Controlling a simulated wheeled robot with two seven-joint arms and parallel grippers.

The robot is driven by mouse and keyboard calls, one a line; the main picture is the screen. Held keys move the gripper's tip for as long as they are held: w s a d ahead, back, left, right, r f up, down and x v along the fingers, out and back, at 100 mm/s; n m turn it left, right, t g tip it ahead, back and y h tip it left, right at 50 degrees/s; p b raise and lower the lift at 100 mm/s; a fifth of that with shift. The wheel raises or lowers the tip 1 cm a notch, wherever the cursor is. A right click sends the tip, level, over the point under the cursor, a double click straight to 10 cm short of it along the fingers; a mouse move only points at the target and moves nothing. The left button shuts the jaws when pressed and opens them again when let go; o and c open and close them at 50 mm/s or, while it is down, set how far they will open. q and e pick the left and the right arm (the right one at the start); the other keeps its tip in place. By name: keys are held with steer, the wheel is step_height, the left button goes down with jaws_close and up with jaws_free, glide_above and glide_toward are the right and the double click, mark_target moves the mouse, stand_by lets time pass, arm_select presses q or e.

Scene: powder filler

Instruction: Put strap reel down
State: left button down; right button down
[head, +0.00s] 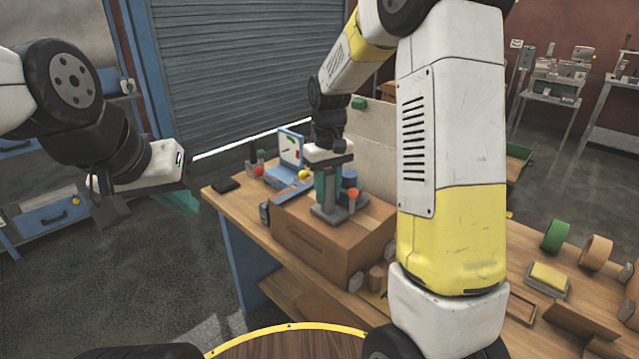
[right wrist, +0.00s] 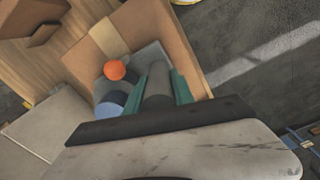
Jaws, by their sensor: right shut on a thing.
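The strap reel, a grey piece with a flat base (head: 326,212), an upright post (right wrist: 157,88), a blue drum (right wrist: 112,102) and an orange knob (right wrist: 115,70), is upright at the top of a brown cardboard box (head: 312,247). My right gripper (head: 328,188) points down and is shut on the grey post, with a teal finger on each side of it. The base appears to be on or just above the box top; I cannot tell if it touches. My left gripper (head: 176,201) is at the left, away from the table; its finger gap is not clear.
The box stands on a wooden table (head: 235,206). A green roll (head: 555,236), a tan roll (head: 596,252) and a yellow block (head: 548,277) lie at right. My right arm hides the table's middle.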

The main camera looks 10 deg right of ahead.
steer(key=shift+f, duration=0.1)
steer(key=c, duration=1.1)
jaws_free()
